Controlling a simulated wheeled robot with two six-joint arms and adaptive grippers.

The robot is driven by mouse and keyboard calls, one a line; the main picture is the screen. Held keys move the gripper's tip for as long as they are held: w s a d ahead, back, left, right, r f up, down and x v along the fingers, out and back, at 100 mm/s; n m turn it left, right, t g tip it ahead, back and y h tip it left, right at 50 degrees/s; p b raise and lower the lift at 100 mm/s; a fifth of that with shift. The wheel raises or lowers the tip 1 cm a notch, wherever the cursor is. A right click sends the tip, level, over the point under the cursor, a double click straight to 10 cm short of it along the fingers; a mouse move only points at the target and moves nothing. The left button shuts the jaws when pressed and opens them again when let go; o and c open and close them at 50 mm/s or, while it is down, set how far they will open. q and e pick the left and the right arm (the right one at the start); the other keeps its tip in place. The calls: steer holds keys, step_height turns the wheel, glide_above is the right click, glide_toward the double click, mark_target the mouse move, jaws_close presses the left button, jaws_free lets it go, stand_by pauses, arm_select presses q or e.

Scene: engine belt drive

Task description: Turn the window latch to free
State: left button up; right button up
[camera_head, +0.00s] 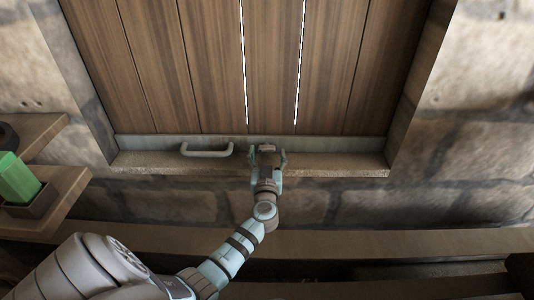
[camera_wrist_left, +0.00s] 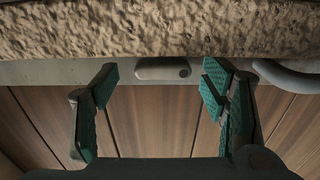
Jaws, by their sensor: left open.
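The window latch (camera_head: 267,147) is a small pale metal bar on the rail along the bottom of the wooden shutter. It lies flat along the rail, and in the left wrist view (camera_wrist_left: 163,70) a dark round spot shows near its right end. My left gripper (camera_head: 267,154) is open at the latch, with one finger to each side. In the left wrist view the two green-padded fingers (camera_wrist_left: 160,84) stand wide apart, with the latch in the gap and no contact visible. My right gripper is not in view.
A pale fixed handle (camera_head: 207,152) is on the same rail, left of the latch in the head view. The stone sill (camera_head: 345,164) runs just below the rail. At the left, a wooden shelf (camera_head: 65,198) holds a green block (camera_head: 17,178).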

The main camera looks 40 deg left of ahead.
arm_select(q)
steer(key=shift+w+a, duration=0.25)
steer(key=shift+a, duration=0.15)
steer(key=c, duration=1.2)
steer(key=shift+o, duration=0.2)
steer(key=shift+f+m+b, duration=0.15)
steer(key=shift+m+b, duration=0.6)
steer(key=shift+m, duration=0.25)
steer(key=shift+m+b, duration=0.3)
steer(key=shift+m, duration=1.5)
